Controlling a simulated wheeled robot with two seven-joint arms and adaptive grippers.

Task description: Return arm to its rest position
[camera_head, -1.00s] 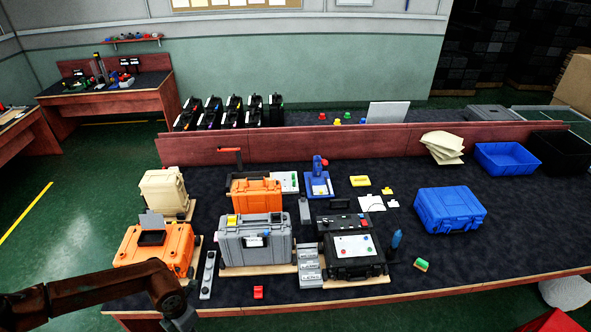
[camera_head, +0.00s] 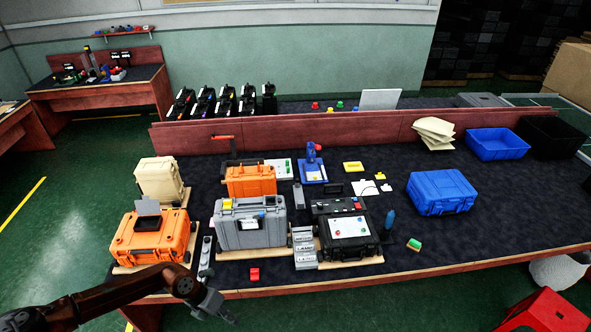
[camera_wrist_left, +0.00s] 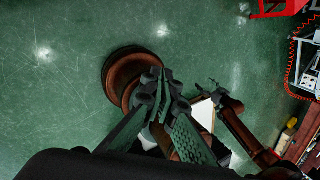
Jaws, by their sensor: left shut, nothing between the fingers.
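My left arm comes in at the lower left of the head view, and its gripper (camera_head: 217,309) hangs in front of the table's near edge, below the red block (camera_head: 254,274). It is apart from everything on the table. In the left wrist view the two dark fingers of the left gripper (camera_wrist_left: 160,82) come together at their tips, shut and empty, above the green floor. Another brown arm of mine shows there at the right, with what looks like my right gripper (camera_wrist_left: 212,90) at its end; it is too small to tell its opening.
The dark table (camera_head: 330,270) holds an orange case (camera_head: 152,238), a grey case (camera_head: 248,228), a black case (camera_head: 345,232) and a blue case (camera_head: 441,193). A red box (camera_head: 545,312) stands at the lower right. The floor left of the table is clear.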

